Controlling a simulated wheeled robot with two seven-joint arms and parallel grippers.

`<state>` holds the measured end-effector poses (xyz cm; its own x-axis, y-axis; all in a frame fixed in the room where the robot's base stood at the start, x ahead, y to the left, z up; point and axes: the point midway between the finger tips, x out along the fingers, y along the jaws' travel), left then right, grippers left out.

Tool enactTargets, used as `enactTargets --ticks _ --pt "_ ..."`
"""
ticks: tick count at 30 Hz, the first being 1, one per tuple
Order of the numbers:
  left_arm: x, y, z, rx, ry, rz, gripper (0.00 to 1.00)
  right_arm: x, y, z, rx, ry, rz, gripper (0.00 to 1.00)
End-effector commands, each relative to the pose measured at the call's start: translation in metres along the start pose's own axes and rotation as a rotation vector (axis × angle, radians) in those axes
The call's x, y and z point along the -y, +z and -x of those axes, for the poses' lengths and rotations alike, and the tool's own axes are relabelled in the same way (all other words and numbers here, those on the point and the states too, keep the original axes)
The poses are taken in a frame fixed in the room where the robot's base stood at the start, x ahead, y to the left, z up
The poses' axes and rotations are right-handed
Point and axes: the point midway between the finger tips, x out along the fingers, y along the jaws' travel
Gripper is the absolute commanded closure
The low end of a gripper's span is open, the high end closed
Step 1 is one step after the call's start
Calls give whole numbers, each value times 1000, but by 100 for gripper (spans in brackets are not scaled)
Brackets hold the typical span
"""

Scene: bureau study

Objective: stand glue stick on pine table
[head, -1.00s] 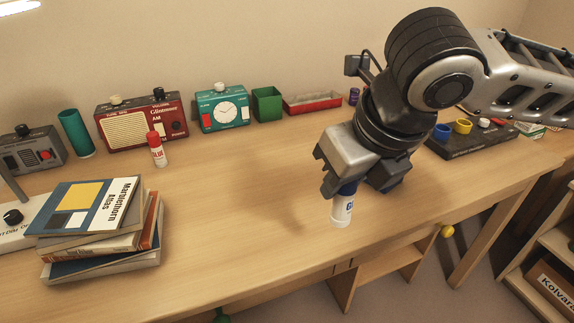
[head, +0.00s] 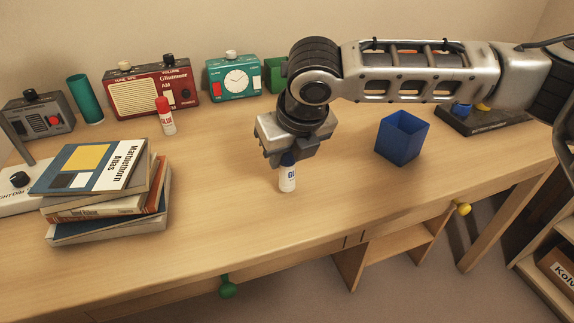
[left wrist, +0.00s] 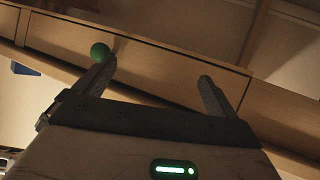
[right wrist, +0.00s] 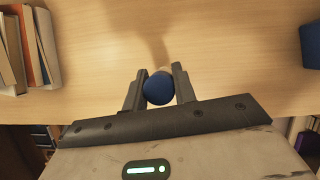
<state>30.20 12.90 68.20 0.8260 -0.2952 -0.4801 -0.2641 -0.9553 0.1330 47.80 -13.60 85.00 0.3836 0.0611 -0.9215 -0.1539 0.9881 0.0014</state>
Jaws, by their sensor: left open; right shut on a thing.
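A white glue stick with a blue cap (head: 287,182) is upright in my right gripper (head: 287,161), over the middle of the pine table (head: 215,215). The jaws are shut on its cap, which shows as a blue disc between the fingers in the right wrist view (right wrist: 158,88). I cannot tell whether its base touches the table. A second glue stick, white with a red cap (head: 166,117), stands upright before the red radio. My left gripper (left wrist: 155,85) is open and empty, by the table's front drawers and a green knob (left wrist: 99,51); the head view does not show it.
A stack of books (head: 105,195) lies at the left. A blue open box (head: 402,140) stands right of my right gripper. A red radio (head: 150,92), teal clock (head: 234,80) and green cylinder (head: 85,100) line the back. The wood around the held stick is clear.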

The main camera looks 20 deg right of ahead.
Motion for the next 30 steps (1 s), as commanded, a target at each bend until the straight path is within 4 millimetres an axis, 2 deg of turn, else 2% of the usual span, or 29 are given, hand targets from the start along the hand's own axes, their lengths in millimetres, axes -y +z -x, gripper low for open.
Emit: enactTargets --ticks 1,3,15,16,18,27,30 --pt "0 7 -5 7 4 0 4 1 -6 -12 -3 -2 0 95" --pt "0 11 -11 17 10 1 4 1 -9 -19 -1 -2 1 95" --pt "-1 10 -15 25 14 -1 4 0 -11 -22 -2 1 0 95" --pt "0 9 -15 21 13 -2 4 0 -11 -22 -1 0 0 65" --pt "0 7 -14 14 12 -2 4 0 -11 -22 -1 0 0 51" --pt "0 11 -11 19 10 3 4 0 -10 -21 1 0 0 51" --pt "0 10 -10 27 10 3 4 1 -8 -11 1 -1 -1 51"
